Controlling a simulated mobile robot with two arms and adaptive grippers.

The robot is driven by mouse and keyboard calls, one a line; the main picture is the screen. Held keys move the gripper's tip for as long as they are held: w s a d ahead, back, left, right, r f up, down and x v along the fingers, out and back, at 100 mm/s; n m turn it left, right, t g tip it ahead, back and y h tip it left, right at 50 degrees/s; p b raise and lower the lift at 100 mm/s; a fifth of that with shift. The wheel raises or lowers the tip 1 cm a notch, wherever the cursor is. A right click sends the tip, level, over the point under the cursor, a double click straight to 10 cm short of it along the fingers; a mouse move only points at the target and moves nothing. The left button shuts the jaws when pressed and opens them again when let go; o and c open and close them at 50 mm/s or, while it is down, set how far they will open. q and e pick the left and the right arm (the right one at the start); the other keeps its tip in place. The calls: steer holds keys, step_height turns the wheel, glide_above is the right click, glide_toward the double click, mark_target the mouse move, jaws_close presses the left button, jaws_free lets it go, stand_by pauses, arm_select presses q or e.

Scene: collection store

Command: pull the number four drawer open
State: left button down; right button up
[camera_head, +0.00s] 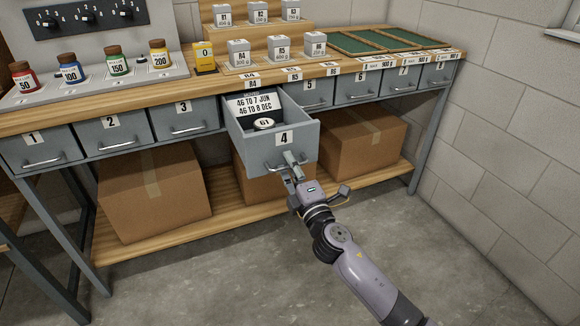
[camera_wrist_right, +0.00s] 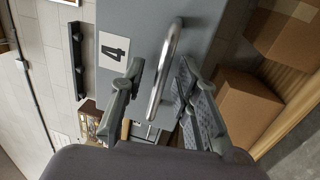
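The number four drawer (camera_head: 300,145) is grey and stands pulled well out of the bench, between drawers 3 and 5. Its label 4 also shows in the right wrist view on the drawer front (camera_wrist_right: 115,47). Its metal bar handle (camera_wrist_right: 165,65) lies between the two fingers of my right gripper (camera_wrist_right: 160,88), with visible gaps beside the bar. The fingers are apart. In the head view my right gripper (camera_head: 293,165) is at the handle, in front of the drawer. My left gripper is in neither view.
Inside the drawer are a white printed card (camera_head: 252,104) and a round item marked 61 (camera_head: 264,124). Closed drawers flank it, such as drawer 3 (camera_head: 185,115) and drawer 5 (camera_head: 309,92). Cardboard boxes (camera_head: 155,190) sit on the lower shelf. The floor in front is clear.

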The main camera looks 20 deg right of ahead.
steer(key=shift+s, duration=0.1)
steer(key=s+f, duration=0.2)
steer(key=s, duration=0.9)
steer(key=shift+s+d, duration=0.2)
steer(key=shift+s, duration=0.1)
steer(key=shift+f, duration=0.1)
